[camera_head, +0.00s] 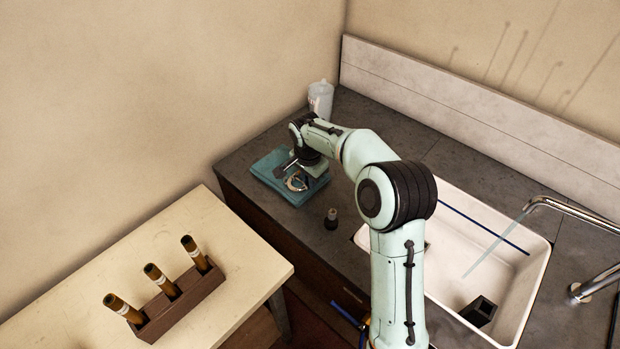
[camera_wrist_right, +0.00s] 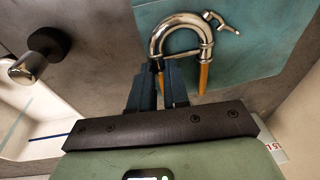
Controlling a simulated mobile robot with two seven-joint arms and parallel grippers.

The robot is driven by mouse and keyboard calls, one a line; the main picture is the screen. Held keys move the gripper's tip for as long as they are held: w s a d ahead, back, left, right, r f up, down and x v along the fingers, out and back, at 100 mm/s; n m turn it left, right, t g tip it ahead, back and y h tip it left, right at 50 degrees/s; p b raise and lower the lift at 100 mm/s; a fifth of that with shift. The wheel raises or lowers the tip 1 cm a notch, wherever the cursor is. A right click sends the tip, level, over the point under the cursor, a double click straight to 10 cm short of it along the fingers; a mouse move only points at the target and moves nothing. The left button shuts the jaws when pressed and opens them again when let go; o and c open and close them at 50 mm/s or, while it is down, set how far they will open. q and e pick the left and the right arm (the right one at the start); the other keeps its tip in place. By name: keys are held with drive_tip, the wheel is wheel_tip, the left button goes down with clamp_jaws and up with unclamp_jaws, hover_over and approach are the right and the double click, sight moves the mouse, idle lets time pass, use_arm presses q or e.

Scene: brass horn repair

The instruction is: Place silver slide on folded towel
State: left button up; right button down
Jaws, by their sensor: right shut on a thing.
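The silver slide (camera_head: 297,184) is a shiny U-shaped tube with brass-coloured legs and a small side fitting. It also shows in the right wrist view (camera_wrist_right: 181,20). It is over the folded teal towel (camera_head: 268,164), which fills the upper right of the wrist view (camera_wrist_right: 246,60). I cannot tell if the slide rests fully on the cloth. My right gripper (camera_wrist_right: 160,70) is shut on one leg of the slide; the other leg lies beside the fingers. In the head view my right gripper (camera_head: 292,167) is partly hidden by its wrist. My left gripper is not in view.
A white bottle (camera_head: 320,98) stands behind the towel. A small dark-and-metal piece (camera_head: 331,218) stands on the grey counter in front. A white sink (camera_head: 455,215) with running tap is at right. A wooden rack (camera_head: 180,305) with three brass-ended tubes stands on the cream table.

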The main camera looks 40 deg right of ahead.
drive_tip(key=shift+f, duration=0.2)
drive_tip(key=c, duration=1.1)
unclamp_jaws()
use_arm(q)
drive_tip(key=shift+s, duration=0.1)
use_arm(e)
drive_tip(key=shift+r, duration=0.1)
drive_tip(key=shift+r, duration=0.5)
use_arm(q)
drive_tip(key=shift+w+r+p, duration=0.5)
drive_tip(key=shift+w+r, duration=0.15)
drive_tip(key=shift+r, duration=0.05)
use_arm(e)
wheel_tip(320, 180, up, 11)
drive_tip(key=s+a, duration=0.1)
drive_tip(key=shift+a, duration=0.35)
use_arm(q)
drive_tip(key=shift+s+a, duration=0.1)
use_arm(e)
drive_tip(key=shift+s, duration=0.15)
